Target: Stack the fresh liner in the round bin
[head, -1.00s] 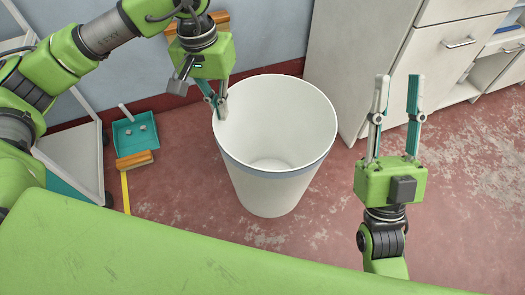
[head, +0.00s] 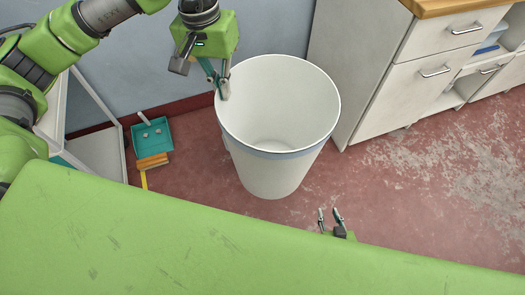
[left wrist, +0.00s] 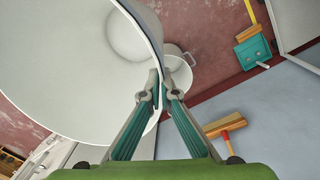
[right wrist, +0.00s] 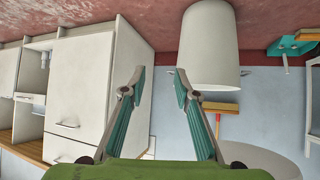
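The liner (head: 275,165) is a large white round tub with a blue-grey band near its rim. My left gripper (head: 220,88) is shut on its rim at the left side. In the left wrist view the liner's wall (left wrist: 70,60) passes between the fingertips (left wrist: 156,92). A smaller-looking white round bin (left wrist: 181,72) with a handle shows beyond and below the liner there; in the head view it is hidden. My right gripper (head: 331,218) is low at the front, partly behind my green body. In the right wrist view it is open and empty (right wrist: 158,83).
A white cabinet (head: 400,95) with drawers stands at the right. A teal dustpan (head: 152,134) and an orange broom head (head: 151,161) are on the left by the wall. A white frame (head: 95,140) stands further left. Red floor (head: 440,180) is clear at the right.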

